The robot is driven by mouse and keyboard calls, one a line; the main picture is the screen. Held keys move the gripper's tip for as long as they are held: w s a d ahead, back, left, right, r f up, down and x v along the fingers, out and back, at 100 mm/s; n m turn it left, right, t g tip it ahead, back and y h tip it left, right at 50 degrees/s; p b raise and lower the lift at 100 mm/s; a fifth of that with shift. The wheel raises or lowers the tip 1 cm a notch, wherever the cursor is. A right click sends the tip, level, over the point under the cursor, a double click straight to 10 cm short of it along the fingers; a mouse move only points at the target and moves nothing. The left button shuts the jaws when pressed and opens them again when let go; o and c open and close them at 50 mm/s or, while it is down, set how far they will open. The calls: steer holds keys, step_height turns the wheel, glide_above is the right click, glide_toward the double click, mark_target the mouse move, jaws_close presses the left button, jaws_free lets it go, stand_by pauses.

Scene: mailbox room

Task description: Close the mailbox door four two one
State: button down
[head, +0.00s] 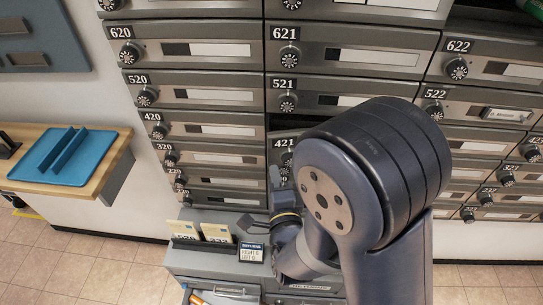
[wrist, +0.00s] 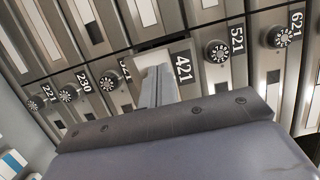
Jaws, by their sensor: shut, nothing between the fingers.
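The mailbox door 421 (head: 283,144) is in the middle column of the head view, below door 521. A dark gap shows above it and its number sits low, so it stands partly open, tipped outward at the top. My arm hides its right part. In the wrist view, door 421 (wrist: 183,68) shows its number beside my fingers. My gripper (head: 275,181) is shut and empty, in front of the door's lower left area. In the wrist view the gripper (wrist: 155,84) overlaps the door's face; I cannot tell whether it touches.
Door 521 (head: 284,85) above and door 420 (head: 153,117) to the left look closed. A grey returns unit (head: 215,262) with cards stands below. A wooden counter (head: 95,180) with a blue tray (head: 40,160) is at left. Tiled floor is free at lower left.

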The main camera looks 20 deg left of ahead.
mark_target(270, 153)
steer(key=p+x, duration=0.1)
steer(key=x, duration=0.3)
steer(key=shift+w+a, duration=0.1)
steer(key=shift+w, duration=0.1)
steer(key=shift+w+a, duration=0.1)
steer(key=shift+w, duration=0.1)
steer(key=shift+w, duration=0.1)
steer(key=w+a+m+h+b, duration=0.1)
steer(key=w, duration=0.1)
steer(key=w+a+m+t+h+b, duration=0.1)
steer(key=w, duration=0.1)
steer(key=w+a+m+t+h+b, duration=0.1)
steer(key=w+h, duration=0.1)
steer(key=shift+a, duration=0.35)
steer(key=h, duration=0.1)
steer(key=w+m+h+b, duration=0.1)
steer(key=shift+w+a+r+m+h+b, duration=0.2)
steer(key=shift+a+m+h+b, duration=0.1)
steer(key=shift+a, duration=0.1)
steer(key=shift+t, duration=0.3)
